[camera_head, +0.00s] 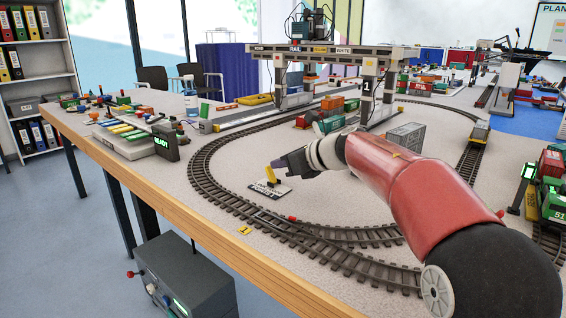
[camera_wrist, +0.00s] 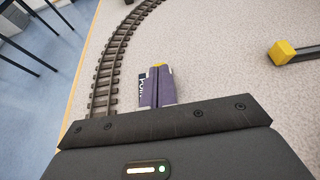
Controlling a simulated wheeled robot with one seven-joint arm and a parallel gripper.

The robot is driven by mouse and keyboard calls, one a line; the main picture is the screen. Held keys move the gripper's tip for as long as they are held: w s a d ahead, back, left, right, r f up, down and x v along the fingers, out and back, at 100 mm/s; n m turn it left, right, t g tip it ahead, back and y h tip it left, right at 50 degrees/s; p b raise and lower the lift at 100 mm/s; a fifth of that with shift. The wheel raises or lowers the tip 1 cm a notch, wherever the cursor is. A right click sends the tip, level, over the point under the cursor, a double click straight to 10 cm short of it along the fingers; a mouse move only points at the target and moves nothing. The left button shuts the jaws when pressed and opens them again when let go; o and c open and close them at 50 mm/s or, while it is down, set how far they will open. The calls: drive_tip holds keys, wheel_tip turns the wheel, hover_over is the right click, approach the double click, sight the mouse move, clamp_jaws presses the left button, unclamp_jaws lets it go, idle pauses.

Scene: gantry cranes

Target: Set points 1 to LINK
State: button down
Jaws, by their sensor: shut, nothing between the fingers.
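The points 1 lever has a yellow handle (camera_head: 271,175) that leans up and to the left from a small lettered plate (camera_head: 266,190) on the table, inside the curve of track. My gripper (camera_head: 282,162) is close beside the handle's right side, with its purple-grey fingers shut and empty. In the wrist view my fingers (camera_wrist: 157,84) cover most of the lever. Part of the white-lettered plate (camera_wrist: 142,88) shows at their left, and a bit of yellow shows at their tips. I cannot tell whether the fingers touch the handle. The word LINK is not readable.
The curved track (camera_head: 205,180) runs left of and in front of the lever. A yellow "1" marker (camera_head: 244,230) lies near the table edge. A gantry crane (camera_head: 330,50) and containers (camera_head: 340,105) stand behind. Table surface around the plate is clear.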

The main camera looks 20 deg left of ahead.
drive_tip(key=shift+r+p, duration=0.8)
